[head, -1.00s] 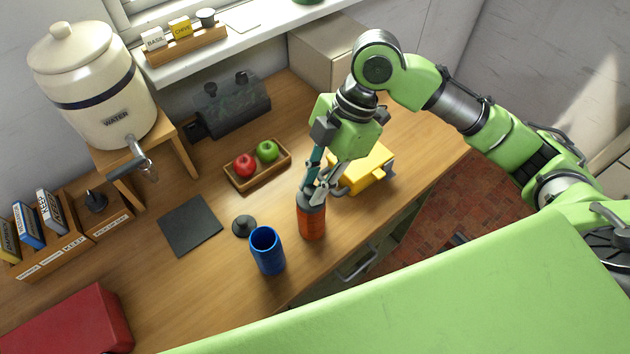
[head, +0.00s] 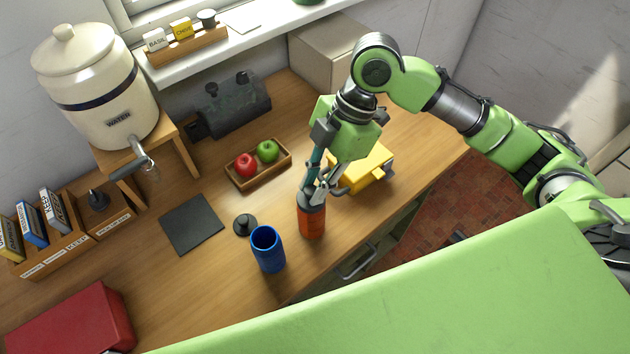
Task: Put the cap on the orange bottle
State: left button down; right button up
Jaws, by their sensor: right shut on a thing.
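The orange bottle (head: 312,223) stands upright on the wooden counter. A dark grey cap (head: 311,197) is at its top, in line with the bottle; I cannot tell whether it is fully seated. My right gripper (head: 315,192) points down from above and is shut on this cap, its fingers hiding part of it. A second dark cap (head: 245,225) with a knob lies on the counter to the left, beside an open blue bottle (head: 267,250). My left gripper is not in view.
A yellow box (head: 362,168) stands close behind and right of the gripper. A wooden tray (head: 262,177) holds a red and a green apple. A dark mat (head: 191,224), a red box (head: 70,322) and a water crock (head: 95,85) are to the left. The counter's front edge is near.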

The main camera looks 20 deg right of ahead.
jog(key=shift+p, duration=0.45)
dwell(0.3)
jog(key=shift+f+p, duration=0.15)
jog(key=shift+p, duration=0.2)
dwell(0.8)
jog(key=shift+p, duration=0.45)
dwell(0.5)
jog(key=o, duration=0.9)
jog(key=shift+c, duration=0.2)
jog(key=shift+o, duration=0.5)
jog(key=o, duration=0.4)
